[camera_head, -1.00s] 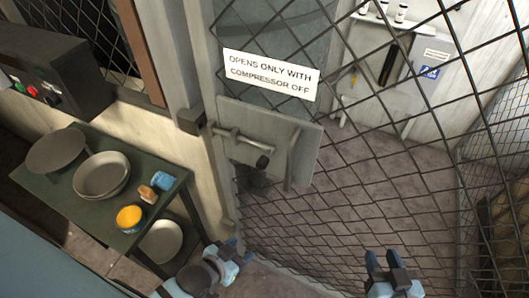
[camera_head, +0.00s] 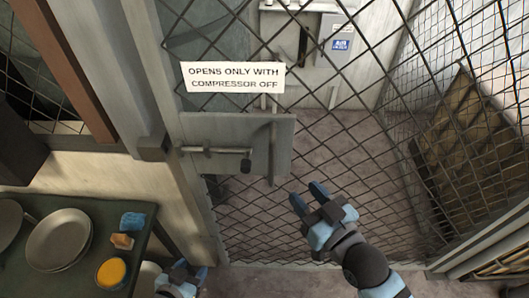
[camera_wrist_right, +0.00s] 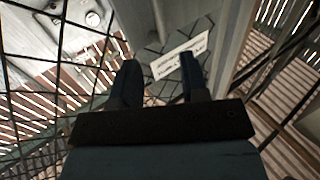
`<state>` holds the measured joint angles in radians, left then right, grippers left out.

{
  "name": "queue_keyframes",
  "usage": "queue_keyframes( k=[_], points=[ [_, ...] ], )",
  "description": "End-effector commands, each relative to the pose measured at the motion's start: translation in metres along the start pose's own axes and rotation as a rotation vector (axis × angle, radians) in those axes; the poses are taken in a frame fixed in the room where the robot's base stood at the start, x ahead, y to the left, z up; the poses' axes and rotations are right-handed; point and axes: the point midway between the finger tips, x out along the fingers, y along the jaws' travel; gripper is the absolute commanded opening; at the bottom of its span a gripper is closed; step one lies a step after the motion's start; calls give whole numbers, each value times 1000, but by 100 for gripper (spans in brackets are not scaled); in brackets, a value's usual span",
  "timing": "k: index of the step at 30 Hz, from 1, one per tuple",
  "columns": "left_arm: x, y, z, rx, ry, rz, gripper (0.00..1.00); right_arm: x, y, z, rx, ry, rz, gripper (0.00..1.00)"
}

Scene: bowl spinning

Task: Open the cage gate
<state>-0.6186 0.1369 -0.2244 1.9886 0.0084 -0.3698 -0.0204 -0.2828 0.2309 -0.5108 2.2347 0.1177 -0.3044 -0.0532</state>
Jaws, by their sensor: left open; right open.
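The cage gate is wire mesh with a grey latch plate (camera_head: 222,130) on its left side. A bolt (camera_head: 215,151) with a dark knob (camera_head: 246,166) runs across the plate, and an upright handle (camera_head: 272,150) stands at its right. A white sign (camera_head: 232,77) above reads "OPENS ONLY WITH COMPRESSOR OFF"; it also shows tilted in the right wrist view (camera_wrist_right: 181,56). The gate looks shut. My right gripper (camera_head: 308,195) is open and empty, below and right of the handle. My left gripper (camera_head: 190,272) is open at the bottom, below the latch plate.
A dark green table (camera_head: 60,203) at the left holds bowls (camera_head: 60,240), a yellow-topped jar (camera_head: 111,272) and a blue item (camera_head: 132,221). Behind the mesh are a wall box (camera_head: 338,35) and a brown padded block (camera_head: 465,120).

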Motion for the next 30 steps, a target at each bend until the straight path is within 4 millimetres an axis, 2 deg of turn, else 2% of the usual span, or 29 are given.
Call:
queue_keyframes(
  k=[5,12,18,24,30],
  points=[
    [-5,2,-8,-3,3,0,53,30,0,-3,0,2,0,41],
    [-11,0,-17,-1,6,-5,53,82,0,-4,-1,1,0,41],
    [-15,-2,-20,-1,3,-9,53,115,0,-2,1,1,-1,41],
    [-17,-2,-19,-2,-1,-10,53,130,0,-1,0,0,-2,41],
    [-17,-2,-18,-3,-2,-11,53,131,0,0,0,0,-1,41]
  ],
)
